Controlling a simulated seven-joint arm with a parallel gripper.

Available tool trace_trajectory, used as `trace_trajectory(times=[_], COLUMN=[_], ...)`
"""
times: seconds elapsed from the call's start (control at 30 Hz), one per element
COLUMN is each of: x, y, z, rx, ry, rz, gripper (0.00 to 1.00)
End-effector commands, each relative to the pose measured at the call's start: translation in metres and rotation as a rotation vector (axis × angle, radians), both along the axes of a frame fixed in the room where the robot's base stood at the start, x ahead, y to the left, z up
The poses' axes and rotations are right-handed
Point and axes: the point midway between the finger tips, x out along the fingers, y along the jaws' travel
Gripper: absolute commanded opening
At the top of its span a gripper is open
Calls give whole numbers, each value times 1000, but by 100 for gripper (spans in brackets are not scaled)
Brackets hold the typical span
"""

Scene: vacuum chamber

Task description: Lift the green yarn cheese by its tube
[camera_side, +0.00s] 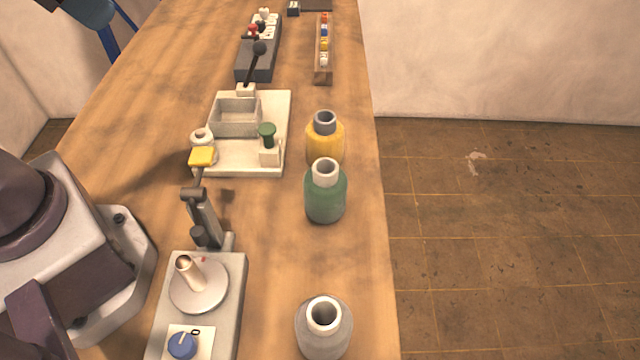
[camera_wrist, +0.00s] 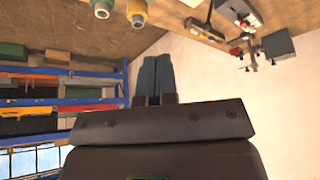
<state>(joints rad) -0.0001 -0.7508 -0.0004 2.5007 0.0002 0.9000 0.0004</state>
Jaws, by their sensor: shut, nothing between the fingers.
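The green yarn cheese (camera_side: 325,203) stands upright on the wooden table near its right edge in the side view. Its pale tube (camera_side: 326,170) sticks up from the top, open end up. At the top edge of the wrist view the green cheese (camera_wrist: 103,7) is partly cut off. My gripper (camera_wrist: 157,62) shows in the wrist view, with its two fingers together and nothing between them. It is apart from the green cheese. The side view does not show my gripper.
A yellow cheese (camera_side: 325,143) with a grey tube stands just behind the green one. A grey cheese (camera_side: 323,333) stands in front. Left are a spindle device (camera_side: 233,285) and a pale tray fixture (camera_side: 280,110) with upright parts. Blue shelving (camera_wrist: 95,102) shows in the wrist view.

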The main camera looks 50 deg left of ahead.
Motion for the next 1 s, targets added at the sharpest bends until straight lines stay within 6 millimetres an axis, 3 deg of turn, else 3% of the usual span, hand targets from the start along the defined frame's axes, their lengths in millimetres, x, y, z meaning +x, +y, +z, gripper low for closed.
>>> trace_trajectory(times=[0.47, 0.9, 1.0], x=[0, 0, 0], y=[0, 0, 0], z=[0, 0, 0], rx=[0, 0, 0], ry=[0, 0, 0], rz=[1, 1, 1], gripper=[0, 100, 100])
